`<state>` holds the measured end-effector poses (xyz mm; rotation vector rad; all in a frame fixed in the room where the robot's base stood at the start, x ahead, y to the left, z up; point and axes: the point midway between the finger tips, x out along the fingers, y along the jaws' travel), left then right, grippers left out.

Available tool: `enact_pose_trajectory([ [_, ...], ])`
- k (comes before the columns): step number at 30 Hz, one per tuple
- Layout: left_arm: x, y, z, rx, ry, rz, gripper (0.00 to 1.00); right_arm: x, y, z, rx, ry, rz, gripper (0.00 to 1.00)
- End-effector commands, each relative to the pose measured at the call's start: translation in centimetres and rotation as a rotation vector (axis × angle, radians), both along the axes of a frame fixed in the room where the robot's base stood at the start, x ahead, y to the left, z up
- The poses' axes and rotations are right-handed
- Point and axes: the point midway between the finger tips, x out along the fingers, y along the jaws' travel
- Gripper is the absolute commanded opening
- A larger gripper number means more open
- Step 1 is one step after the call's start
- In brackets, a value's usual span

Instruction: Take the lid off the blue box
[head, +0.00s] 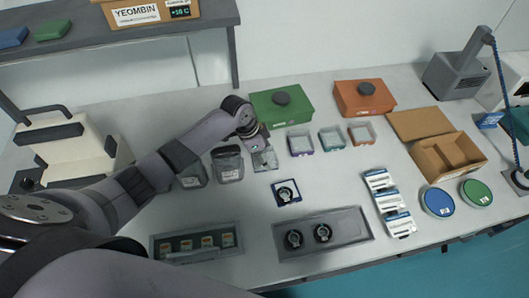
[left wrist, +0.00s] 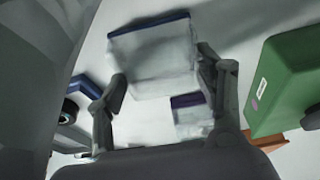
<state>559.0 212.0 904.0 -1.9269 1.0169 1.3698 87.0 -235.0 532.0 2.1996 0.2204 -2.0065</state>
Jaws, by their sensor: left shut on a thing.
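The small blue box (head: 287,193) sits open on the table in the head view, with a dark round part inside. Its blue edge (left wrist: 92,88) and the round part also show at the left of the left wrist view. My left gripper (head: 262,147) is beyond the box and a little left of it. It is shut on a clear lid with a blue rim (left wrist: 155,60), which sits between the fingers in the left wrist view. In the head view the lid (head: 265,160) is apart from the box. I cannot tell whether it touches the table. My right gripper is not in view.
Clear lids with purple (head: 300,143), teal (head: 332,138) and orange (head: 361,134) rims lie to the right. Green (head: 282,107) and orange (head: 364,98) cases stand behind. A grey tray (head: 350,220) lies in front. Clear bags (head: 228,164) lie left of the gripper.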

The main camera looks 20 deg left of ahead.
Motion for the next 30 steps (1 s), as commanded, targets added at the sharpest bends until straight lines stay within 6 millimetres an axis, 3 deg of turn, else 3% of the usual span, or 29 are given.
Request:
enact_pose_trajectory([
  [8,0.0,0.01,-0.33,0.0,0.0,0.001,0.04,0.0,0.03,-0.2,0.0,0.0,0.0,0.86],
  [9,0.01,0.01,-0.25,0.0,0.0,0.0,0.64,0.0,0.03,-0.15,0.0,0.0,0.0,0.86],
  [17,0.01,0.0,-0.23,0.0,0.0,0.001,0.82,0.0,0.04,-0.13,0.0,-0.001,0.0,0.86],
  [30,-0.01,0.23,0.62,-0.001,-0.002,0.002,0.83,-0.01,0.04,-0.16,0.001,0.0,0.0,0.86],
])
